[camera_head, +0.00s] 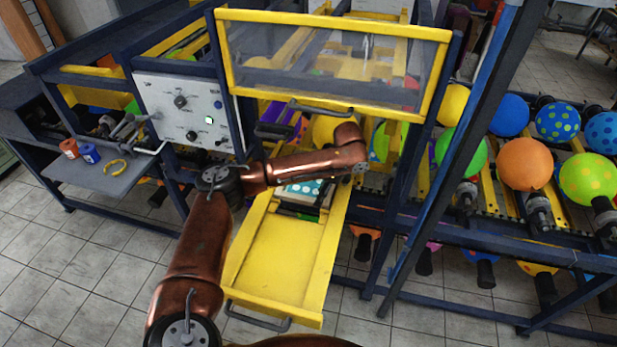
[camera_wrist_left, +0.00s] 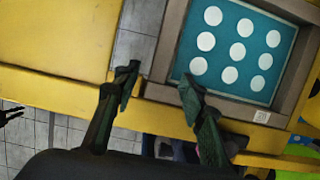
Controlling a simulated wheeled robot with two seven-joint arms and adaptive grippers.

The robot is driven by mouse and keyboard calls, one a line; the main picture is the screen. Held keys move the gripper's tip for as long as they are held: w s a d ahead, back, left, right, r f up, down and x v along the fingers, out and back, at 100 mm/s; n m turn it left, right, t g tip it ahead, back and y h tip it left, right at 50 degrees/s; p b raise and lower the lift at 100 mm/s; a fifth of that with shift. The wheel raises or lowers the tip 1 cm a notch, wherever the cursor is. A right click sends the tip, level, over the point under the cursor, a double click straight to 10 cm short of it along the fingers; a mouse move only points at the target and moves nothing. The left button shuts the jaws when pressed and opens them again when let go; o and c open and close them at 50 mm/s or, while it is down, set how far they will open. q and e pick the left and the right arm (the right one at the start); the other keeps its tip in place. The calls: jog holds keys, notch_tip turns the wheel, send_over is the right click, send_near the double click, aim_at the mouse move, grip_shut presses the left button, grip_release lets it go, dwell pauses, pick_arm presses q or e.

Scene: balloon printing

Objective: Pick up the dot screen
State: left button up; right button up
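The dot screen (camera_wrist_left: 237,48) is a teal panel with white dots in a grey-brown frame. In the head view, the screen (camera_head: 303,187) lies at the far end of the yellow pull-out tray, partly covered by my copper left arm. My left gripper (camera_wrist_left: 160,82) is open at the screen's near edge. In the left wrist view, one dark finger is outside the frame and the other overlaps its corner. In the head view, the dark fingers (camera_head: 302,210) show just below the screen, mostly hidden. I cannot tell whether they touch the frame.
The yellow tray (camera_head: 275,258) is bare in front of the screen. A yellow-framed clear guard (camera_head: 330,60) stands above and behind. A blue post (camera_head: 455,150) and racks of balloons are on the right. A side shelf (camera_head: 110,175) holds tape rolls on the left.

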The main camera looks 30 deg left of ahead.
aim_at(302, 197)
pick_arm(q)
jog(key=shift+s+a, duration=0.2)
jog(key=shift+a, duration=0.55)
jog(key=shift+s+a, duration=0.15)
jog(key=shift+a, duration=0.55)
jog(key=a, duration=0.1)
jog(key=a+p, duration=0.1)
jog(key=shift+s+a+r, duration=0.1)
jog(key=shift+s+a, duration=0.25)
jog(key=shift+a, duration=0.05)
jog(key=shift+p+x, duration=0.45)
jog(key=shift+x, duration=0.7)
jog(key=shift+f, duration=0.5)
grip_shut()
jog(key=shift+r, duration=0.1)
